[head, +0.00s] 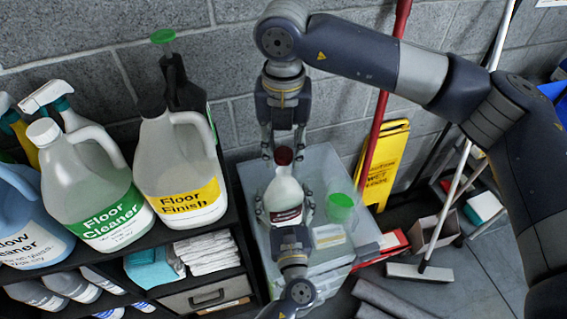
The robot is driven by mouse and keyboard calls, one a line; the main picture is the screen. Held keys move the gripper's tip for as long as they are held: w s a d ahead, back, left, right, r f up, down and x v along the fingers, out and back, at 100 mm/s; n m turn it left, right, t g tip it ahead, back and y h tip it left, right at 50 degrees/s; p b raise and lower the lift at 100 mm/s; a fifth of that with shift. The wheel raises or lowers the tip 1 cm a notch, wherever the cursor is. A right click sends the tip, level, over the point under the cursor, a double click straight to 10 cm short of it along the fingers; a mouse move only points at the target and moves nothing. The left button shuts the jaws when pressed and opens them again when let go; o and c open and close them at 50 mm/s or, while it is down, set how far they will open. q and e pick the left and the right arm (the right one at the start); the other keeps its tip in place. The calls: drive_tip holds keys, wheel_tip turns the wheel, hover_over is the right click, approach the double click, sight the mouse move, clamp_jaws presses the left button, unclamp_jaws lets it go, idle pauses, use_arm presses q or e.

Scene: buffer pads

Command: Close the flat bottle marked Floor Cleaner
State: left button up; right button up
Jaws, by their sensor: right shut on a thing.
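A small white bottle (284,190) with a dark red label stands upright over the clear bin; the label's text is too small to read. A dark red cap (284,155) is at its mouth; I cannot tell whether it is seated. My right gripper (284,153) comes from above, its fingers shut on the cap. My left gripper (285,208) comes from below, one finger on each side of the bottle's body, and appears shut on it. A large jug marked Floor Cleaner (85,185), with a green label and white cap, stands on the shelf at the left.
A clear plastic bin (350,215) with a green cup (341,207) lies under the grippers. A Floor Finish jug (180,165) and spray bottles crowd the shelf at left. A yellow wet-floor sign (383,165), a red pole (378,130) and a broom (420,271) stand at right.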

sight(283, 173)
drive_tip(key=shift+f, duration=1.15)
drive_tip(key=shift+f, duration=0.9)
drive_tip(key=shift+f, duration=0.6)
